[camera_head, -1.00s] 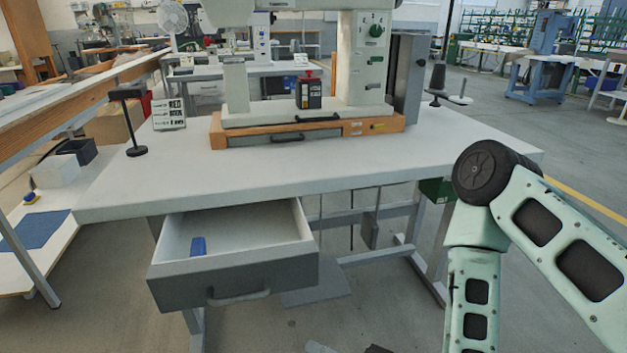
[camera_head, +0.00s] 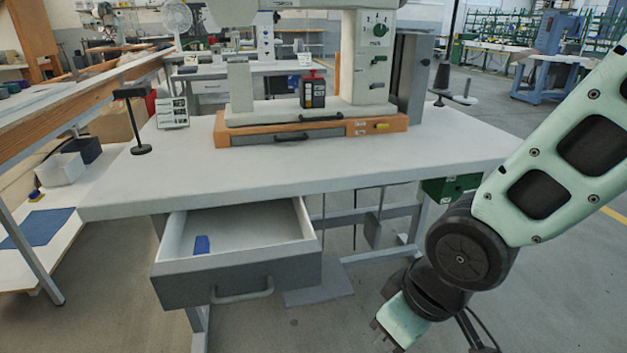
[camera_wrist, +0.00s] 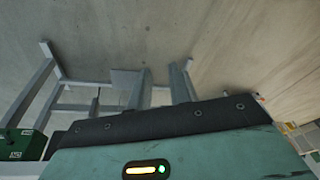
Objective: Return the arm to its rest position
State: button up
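My arm reaches in from the right edge of the head view, its elbow joint in front of the table's right side. The forearm runs down to the bottom edge, where it is cut off. My gripper's fingers do not show in the head view. The wrist view is filled at the bottom by a mint-green and black part of my own arm with a lit indicator. No fingertips show there either, so whether it is open or shut is hidden.
A green box (camera_head: 452,188) hangs under the table's right end, close to my arm. Floor is clear at the lower right.

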jog(key=s+d+r+g+h+p, duration=0.2)
jog(key=s+d+r, duration=0.1)
jog(key=s+r, duration=0.45)
notch_tip(320, 180, up, 21)
jog(key=p, duration=2)
jog(key=shift+w+r, duration=0.2)
jog(key=shift+w, duration=0.05)
jog(key=shift+d, duration=0.1)
